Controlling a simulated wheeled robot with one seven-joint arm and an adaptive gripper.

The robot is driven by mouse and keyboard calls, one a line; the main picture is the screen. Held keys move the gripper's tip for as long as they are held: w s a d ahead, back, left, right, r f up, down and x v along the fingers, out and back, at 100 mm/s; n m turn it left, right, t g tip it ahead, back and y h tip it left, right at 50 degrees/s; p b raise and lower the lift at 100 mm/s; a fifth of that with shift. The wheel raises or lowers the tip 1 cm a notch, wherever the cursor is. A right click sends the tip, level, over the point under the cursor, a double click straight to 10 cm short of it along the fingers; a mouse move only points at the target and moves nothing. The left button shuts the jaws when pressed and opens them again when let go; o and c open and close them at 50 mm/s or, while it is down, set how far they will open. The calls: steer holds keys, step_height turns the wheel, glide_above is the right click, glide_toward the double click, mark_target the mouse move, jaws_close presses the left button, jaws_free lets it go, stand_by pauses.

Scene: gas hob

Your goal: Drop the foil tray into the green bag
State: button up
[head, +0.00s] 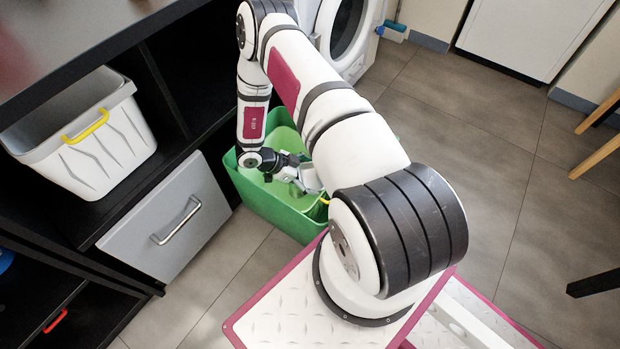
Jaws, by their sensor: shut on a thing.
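The green bag (262,203) looks like an open-topped, box-shaped green container on the floor, with a lighter green inside. My gripper (296,176) is over its opening, reaching in from above. It is shut on a small silvery piece that looks like the foil tray (312,180). The tray is at the opening, partly hidden behind my arm and gripper. I cannot tell whether it touches the bag's inside. My arm hides the right part of the bag.
A black shelf unit stands on the left, with a white bin (100,160) with a yellow handle and a grey drawer (165,220). A white washing machine (345,30) stands behind the bag. Open tiled floor (480,150) lies to the right, with wooden legs (600,150) at the edge.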

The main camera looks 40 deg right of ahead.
steer(key=shift+f, duration=0.35)
steer(key=o, duration=0.6)
steer(key=shift+o, duration=0.2)
steer(key=shift+r, duration=0.55)
steer(key=p+v, duration=0.3)
steer(key=v, duration=0.4)
steer(key=shift+w+a, duration=0.1)
steer(key=shift+r, duration=0.15)
